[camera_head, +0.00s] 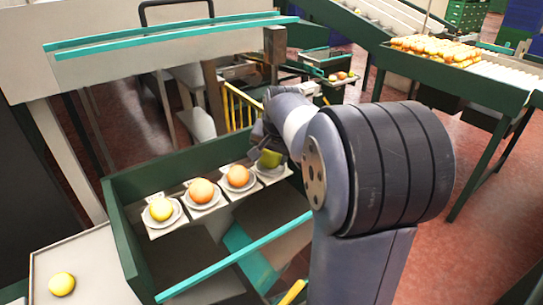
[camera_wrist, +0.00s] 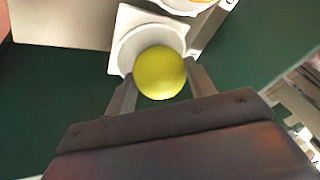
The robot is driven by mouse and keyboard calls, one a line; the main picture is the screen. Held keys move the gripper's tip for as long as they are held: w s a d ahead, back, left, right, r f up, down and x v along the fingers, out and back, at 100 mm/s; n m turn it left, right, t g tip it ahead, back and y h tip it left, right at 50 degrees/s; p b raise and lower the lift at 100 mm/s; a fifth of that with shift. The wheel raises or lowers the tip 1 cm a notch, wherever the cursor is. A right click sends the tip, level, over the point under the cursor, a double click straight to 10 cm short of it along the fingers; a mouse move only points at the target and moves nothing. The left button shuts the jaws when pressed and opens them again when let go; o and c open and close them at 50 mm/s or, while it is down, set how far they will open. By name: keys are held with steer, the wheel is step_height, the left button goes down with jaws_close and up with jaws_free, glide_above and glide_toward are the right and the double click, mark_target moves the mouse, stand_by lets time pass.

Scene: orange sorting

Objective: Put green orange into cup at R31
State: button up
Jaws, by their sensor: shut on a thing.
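The green orange (camera_head: 270,158) is yellow-green and sits between the fingers of my gripper (camera_head: 265,148). In the wrist view the green orange (camera_wrist: 160,73) is clasped by both fingers of my gripper (camera_wrist: 161,82). A white cup (camera_wrist: 124,58) lies right behind the fruit in that view. In the head view this cup (camera_head: 280,171) is the rightmost of the row, with the fruit over it. I cannot tell whether the fruit touches the cup. No R31 label is readable.
Three other cups in the row hold a yellow fruit (camera_head: 161,209) and two oranges (camera_head: 201,191) (camera_head: 238,177). A green-walled bin (camera_head: 122,240) surrounds the row. Another yellow fruit (camera_head: 62,283) lies on a pale surface at lower left. A teal bar (camera_head: 235,258) crosses in front.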

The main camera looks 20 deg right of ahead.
steer(key=shift+f, duration=0.5)
steer(key=shift+f, duration=0.1)
steer(key=o, duration=0.8)
steer(key=shift+o, duration=0.2)
steer(key=shift+r, duration=0.25)
steer(key=b+v, duration=0.1)
steer(key=v, duration=1)
steer(key=shift+s+r, duration=0.2)
steer(key=shift+r, duration=0.15)
steer(key=shift+a, duration=0.1)
